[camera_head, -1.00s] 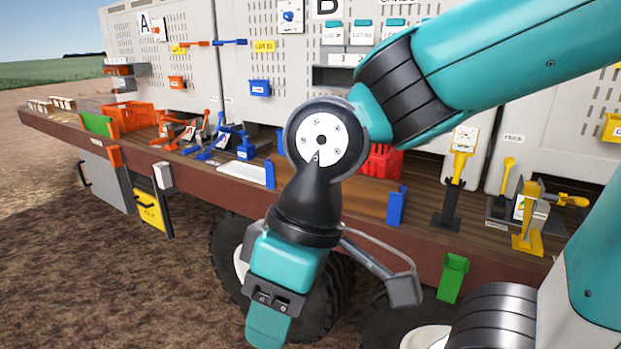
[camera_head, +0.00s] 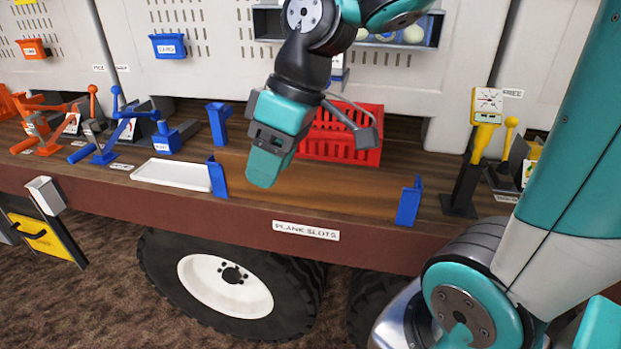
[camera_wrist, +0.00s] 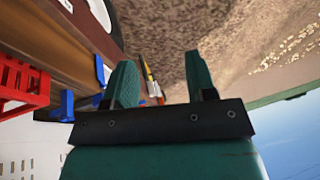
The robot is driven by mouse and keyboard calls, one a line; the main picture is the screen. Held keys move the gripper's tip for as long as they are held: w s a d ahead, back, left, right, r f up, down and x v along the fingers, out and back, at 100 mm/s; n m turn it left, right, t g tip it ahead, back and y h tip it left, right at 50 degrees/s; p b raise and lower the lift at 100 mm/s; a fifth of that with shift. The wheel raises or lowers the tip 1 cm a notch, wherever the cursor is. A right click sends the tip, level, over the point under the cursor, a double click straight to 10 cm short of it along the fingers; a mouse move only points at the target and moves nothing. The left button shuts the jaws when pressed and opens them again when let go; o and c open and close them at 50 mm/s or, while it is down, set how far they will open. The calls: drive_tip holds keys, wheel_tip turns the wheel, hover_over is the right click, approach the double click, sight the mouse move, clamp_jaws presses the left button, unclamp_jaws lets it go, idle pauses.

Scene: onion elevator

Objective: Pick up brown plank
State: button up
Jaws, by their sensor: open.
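The brown plank (camera_head: 335,199) stands on edge along the front of the wooden shelf, between a blue bracket (camera_head: 217,178) at its left and another blue bracket (camera_head: 408,201) at its right. My gripper (camera_head: 264,168) points down in front of the plank's left part in the head view and hides some of it. I cannot tell whether it touches the plank. In the wrist view the two fingers (camera_wrist: 160,82) are spread apart with nothing between them. There the shelf edge and blue brackets lie left of the fingers.
A red crate (camera_head: 340,135) stands behind the plank. A white tray (camera_head: 172,174) lies left of it, with blue levers (camera_head: 110,140) beyond. A yellow-topped post (camera_head: 470,150) stands at the right. The "PLANK SLOTS" label (camera_head: 305,230) is on the shelf's front, above a wheel (camera_head: 225,280).

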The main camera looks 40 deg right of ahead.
drive_tip(key=w+d+r+t, duration=0.1)
drive_tip(key=w+d, duration=0.2)
drive_tip(key=d, duration=0.2)
drive_tip(key=w+d+r, duration=0.1)
drive_tip(key=w+d, duration=0.2)
drive_tip(key=d, duration=0.3)
drive_tip(key=h, duration=0.1)
approach(312, 161)
drive_tip(key=shift+t, duration=0.4)
drive_tip(key=p+x, duration=0.2)
drive_tip(key=x, duration=0.3)
drive_tip(key=shift+a+f, duration=0.1)
drive_tip(key=shift+a, duration=0.05)
drive_tip(key=shift+s+p+x, duration=0.1)
drive_tip(key=shift+p+x, duration=0.45)
drive_tip(key=shift+x, duration=1.05)
drive_tip(key=shift+s+p+x, duration=0.15)
drive_tip(key=shift+p+x, duration=0.35)
drive_tip(key=shift+x, duration=1.1)
drive_tip(key=shift+f, duration=0.1)
clamp_jaws()
